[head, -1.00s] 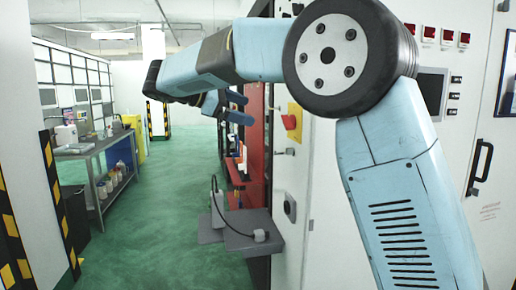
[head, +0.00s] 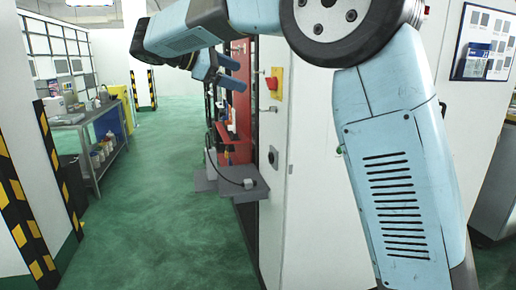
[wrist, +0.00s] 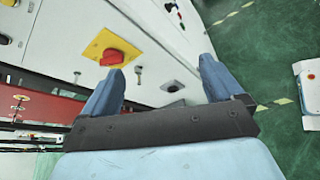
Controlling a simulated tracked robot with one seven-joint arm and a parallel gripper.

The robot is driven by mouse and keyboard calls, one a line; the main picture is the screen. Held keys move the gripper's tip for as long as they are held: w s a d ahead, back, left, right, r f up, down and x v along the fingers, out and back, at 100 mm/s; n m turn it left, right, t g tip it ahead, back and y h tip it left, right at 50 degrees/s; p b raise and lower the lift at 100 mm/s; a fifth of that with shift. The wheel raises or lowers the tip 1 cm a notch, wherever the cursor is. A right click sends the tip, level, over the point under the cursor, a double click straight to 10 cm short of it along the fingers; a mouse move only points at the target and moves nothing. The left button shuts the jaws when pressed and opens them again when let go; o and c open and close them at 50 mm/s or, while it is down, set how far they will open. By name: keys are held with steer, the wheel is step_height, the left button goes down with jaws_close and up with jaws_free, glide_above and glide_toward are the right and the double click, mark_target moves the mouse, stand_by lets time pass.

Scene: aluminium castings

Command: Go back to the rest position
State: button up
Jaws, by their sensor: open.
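My gripper (head: 226,76) shows in the head view with its blue fingers apart, in front of the red part of the machine. In the wrist view my gripper (wrist: 160,78) is open and nothing is between its fingers. Past the fingertips is the white machine cabinet (wrist: 155,40), with a red knob on a yellow plate (wrist: 111,56) near the left finger. The gripper appears apart from the cabinet, but the exact gap cannot be told. My blue arm is raised and bent across the head view.
The white cabinet (head: 310,150) stands close on the right, with the red switch (head: 273,84) on its side. A grey shelf (head: 240,188) juts out below my gripper. A workbench (head: 95,120) and striped posts (head: 30,215) stand left. Green floor (head: 165,200) between is clear.

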steer(key=s+d+f+m+g+y, duration=0.1)
steer(key=s+d+f+m+y, duration=0.15)
steer(key=d, duration=0.55)
steer(key=s+d+f+m+g+y, duration=0.1)
steer(key=s+d+f+m+y, duration=0.1)
steer(key=s+d, duration=0.35)
steer(key=s+d+f+m+g+y, duration=0.1)
steer(key=s+d+f+m+y, duration=0.1)
steer(key=d, duration=0.7)
steer(key=s+d+f+m+t+y, duration=0.1)
steer(key=s+d+f+m+y, duration=0.1)
steer(key=s+f+m, duration=0.3)
steer(key=s+d+f+m+t+y, duration=0.1)
steer(key=s+d+f+m+y, duration=0.2)
steer(key=s, duration=1)
step_height(320, 180, down, 6)
steer(key=shift+d+r+m+y, duration=0.15)
steer(key=shift+d+m+y, duration=0.2)
steer(key=shift+d+m, duration=0.9)
